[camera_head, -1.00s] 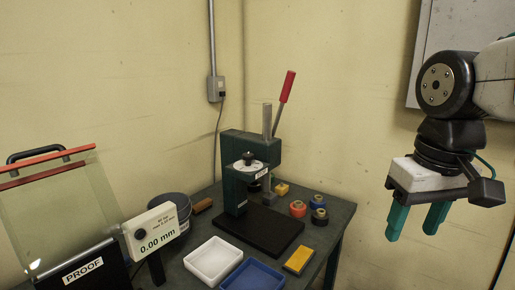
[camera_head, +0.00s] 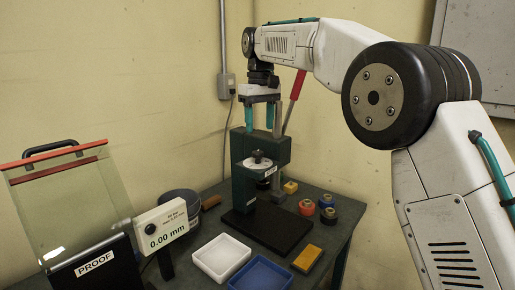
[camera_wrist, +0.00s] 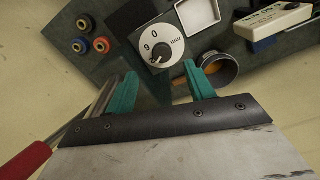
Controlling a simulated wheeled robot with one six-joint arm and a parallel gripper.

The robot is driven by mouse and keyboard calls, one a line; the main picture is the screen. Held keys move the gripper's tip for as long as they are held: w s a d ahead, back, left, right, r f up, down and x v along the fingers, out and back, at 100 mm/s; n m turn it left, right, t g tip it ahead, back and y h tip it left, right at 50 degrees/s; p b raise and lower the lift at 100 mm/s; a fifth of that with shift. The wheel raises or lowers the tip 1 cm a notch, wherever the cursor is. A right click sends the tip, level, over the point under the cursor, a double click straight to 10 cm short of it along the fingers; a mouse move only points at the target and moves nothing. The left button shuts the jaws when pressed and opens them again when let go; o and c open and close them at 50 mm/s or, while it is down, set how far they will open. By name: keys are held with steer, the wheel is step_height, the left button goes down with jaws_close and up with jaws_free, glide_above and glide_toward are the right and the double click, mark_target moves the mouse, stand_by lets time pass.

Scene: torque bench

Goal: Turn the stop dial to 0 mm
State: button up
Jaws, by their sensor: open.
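The stop dial (camera_head: 257,163) is a white disc with a black knob on top of the dark green press (camera_head: 240,185). In the wrist view the dial (camera_wrist: 170,32) shows beyond my fingertips, with the marks 9, 0 and mm readable.
The press lever with a red handle (camera_head: 298,84) rises close to my gripper.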

mark_target(258, 152)
steer(key=shift+w+a+f, duration=0.15)
steer(key=shift+a+f, duration=0.1)
steer(key=shift+f, duration=0.45)
step_height(258, 152, down, 7)
steer(key=shift+r, duration=0.15)
steer(key=c, duration=1)
